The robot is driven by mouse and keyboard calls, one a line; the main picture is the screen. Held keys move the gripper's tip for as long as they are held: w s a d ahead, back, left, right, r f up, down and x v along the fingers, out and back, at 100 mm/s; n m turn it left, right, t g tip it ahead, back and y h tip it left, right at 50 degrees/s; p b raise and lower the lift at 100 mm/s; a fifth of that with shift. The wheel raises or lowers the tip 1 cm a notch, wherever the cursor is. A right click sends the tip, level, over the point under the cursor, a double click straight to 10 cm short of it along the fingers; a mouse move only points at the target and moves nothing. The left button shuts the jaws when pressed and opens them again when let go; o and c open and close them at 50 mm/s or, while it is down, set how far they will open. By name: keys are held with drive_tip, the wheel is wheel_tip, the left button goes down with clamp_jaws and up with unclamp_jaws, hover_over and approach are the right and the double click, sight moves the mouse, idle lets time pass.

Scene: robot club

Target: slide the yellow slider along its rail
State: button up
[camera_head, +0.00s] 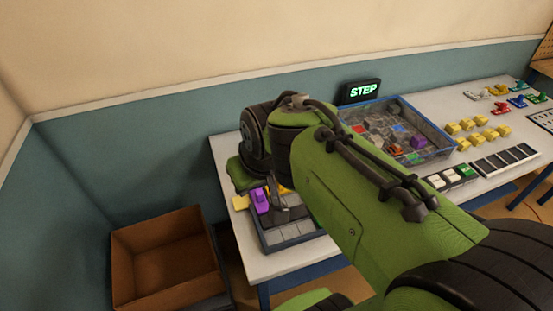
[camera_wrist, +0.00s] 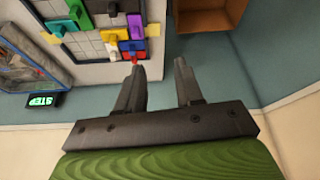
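The grey tiled board (camera_wrist: 88,46) with coloured pieces lies on the white table; in the head view its front rim (camera_head: 290,240) shows behind my arm. Yellow shows as a knobbed piece (camera_wrist: 113,35) near the board's middle, a tab (camera_wrist: 153,30) at its right edge and another at its left edge. I cannot tell which of these is the slider or how its rail runs. In the head view a yellow part (camera_head: 240,202) sits beside a purple piece (camera_head: 260,201). My gripper (camera_wrist: 159,65) is open and empty, its fingertips just off the board's edge.
Green, white, black, red and purple pieces sit close together on the board. A blue-rimmed bin of parts (camera_head: 443,138) and a lit STEP sign (camera_head: 361,91) stand behind. A brown open box (camera_head: 155,275) stands on the floor at the left.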

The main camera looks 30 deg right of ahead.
drive_tip(key=w+d+f+m+g+p, duration=0.1)
drive_tip(key=w+d+f, duration=0.35)
drive_tip(key=w, duration=0.25)
drive_tip(key=w+d+f+p, duration=0.1)
drive_tip(key=w+d+f, duration=0.2)
drive_tip(key=w+d, duration=0.3)
drive_tip(key=shift+m+g, duration=0.5)
drive_tip(key=shift+m, duration=0.1)
drive_tip(key=w+d+f, duration=0.1)
drive_tip(key=d+f, duration=0.2)
drive_tip(key=f, duration=0.1)
drive_tip(key=w+d+f, duration=0.2)
drive_tip(key=f, duration=0.2)
drive_tip(key=w+d+f+p, duration=0.1)
drive_tip(key=d+f, duration=0.2)
drive_tip(key=f, duration=0.1)
drive_tip(key=shift+w+d, duration=0.2)
drive_tip(key=shift+d, duration=0.15)
wheel_tip(320, 180, down, 6)
drive_tip(key=b, duration=0.3)
drive_tip(key=shift+r, duration=0.15)
drive_tip(key=shift+b, duration=0.3)
wheel_tip(320, 180, down, 4)
drive_tip(key=b, duration=0.3)
drive_tip(key=shift+a, duration=0.1)
